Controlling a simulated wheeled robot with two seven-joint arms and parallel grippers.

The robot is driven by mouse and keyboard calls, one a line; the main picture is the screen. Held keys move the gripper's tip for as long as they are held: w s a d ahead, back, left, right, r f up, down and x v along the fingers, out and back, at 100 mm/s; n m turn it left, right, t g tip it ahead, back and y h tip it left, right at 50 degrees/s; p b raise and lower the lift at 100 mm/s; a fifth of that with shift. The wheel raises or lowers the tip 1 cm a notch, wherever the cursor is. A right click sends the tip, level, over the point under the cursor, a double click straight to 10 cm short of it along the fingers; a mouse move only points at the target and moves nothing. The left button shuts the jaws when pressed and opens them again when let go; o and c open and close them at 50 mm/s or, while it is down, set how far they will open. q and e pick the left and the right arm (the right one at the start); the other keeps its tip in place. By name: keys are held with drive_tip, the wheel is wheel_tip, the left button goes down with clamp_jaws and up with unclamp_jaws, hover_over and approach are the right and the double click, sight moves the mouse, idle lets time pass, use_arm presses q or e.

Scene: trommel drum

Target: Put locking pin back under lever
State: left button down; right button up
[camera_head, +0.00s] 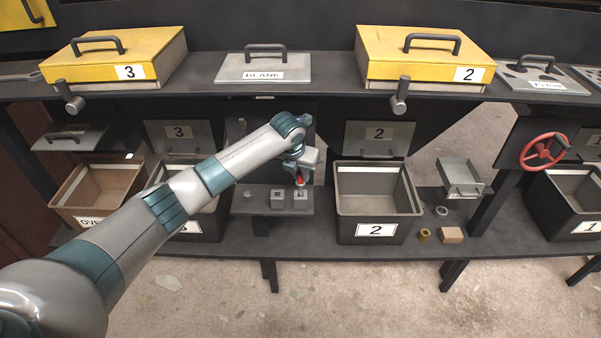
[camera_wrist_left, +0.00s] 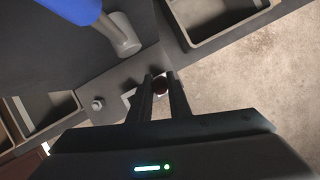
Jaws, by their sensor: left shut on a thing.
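My left gripper (camera_head: 300,178) is over the small grey shelf between the bins, shut on a red-topped pin (camera_head: 300,183). In the left wrist view the pin's dark red round head (camera_wrist_left: 160,84) sits between the two fingers. The pin's lower end is over or in a small square block (camera_head: 300,195) on the shelf; I cannot tell whether it is seated. A grey cylinder with a blue part (camera_wrist_left: 120,35), possibly a lever, shows at the upper left of the wrist view. Two hanging grey levers (camera_head: 70,97) (camera_head: 399,95) are on the upper shelf's front edge. My right gripper is out of view.
Bin 2 (camera_head: 378,233) stands right of the small shelf (camera_head: 262,208), another bin is partly behind my arm. Another square block (camera_head: 277,197) is beside the pin's block. Yellow covers (camera_head: 115,58) (camera_head: 425,55) sit above. A red handwheel (camera_head: 543,150) is at right.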

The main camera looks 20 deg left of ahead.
sight(300, 182)
use_arm(q)
drive_tip(key=shift+f, duration=0.55)
drive_tip(key=shift+f+b, duration=0.4)
drive_tip(key=shift+f, duration=0.05)
idle(0.4)
drive_tip(key=shift+f, duration=0.55)
idle(0.6)
drive_tip(key=shift+f+b, duration=0.3)
drive_tip(key=shift+f, duration=0.25)
drive_tip(key=c, duration=1.6)
unclamp_jaws()
drive_tip(key=shift+o, duration=0.2)
drive_tip(key=shift+r, duration=0.15)
